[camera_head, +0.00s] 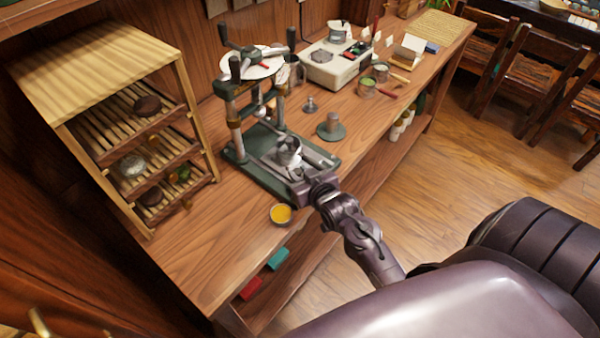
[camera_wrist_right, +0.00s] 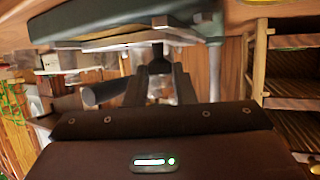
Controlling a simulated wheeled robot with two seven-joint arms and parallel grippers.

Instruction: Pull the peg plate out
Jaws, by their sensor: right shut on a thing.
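The green-based press (camera_head: 240,140) stands on the wooden counter, with a round white wheel plate on top. The metal peg plate (camera_head: 268,160) lies low on the press base, with a silver cup-like mould (camera_head: 288,152) on it. My right gripper (camera_head: 308,188) is at the front end of the press and partly hides that end. In the right wrist view my right gripper (camera_wrist_right: 160,88) is shut on a small dark part at the plate's front edge, which I take to be its handle. My left gripper is not in view.
A small bowl of yellow stuff (camera_head: 281,214) sits close in front of the press. A slatted rack (camera_head: 130,150) with tea cakes stands at left. A green disc with a metal weight (camera_head: 331,128) and a scale (camera_head: 335,62) stand farther right. The counter's front left is clear.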

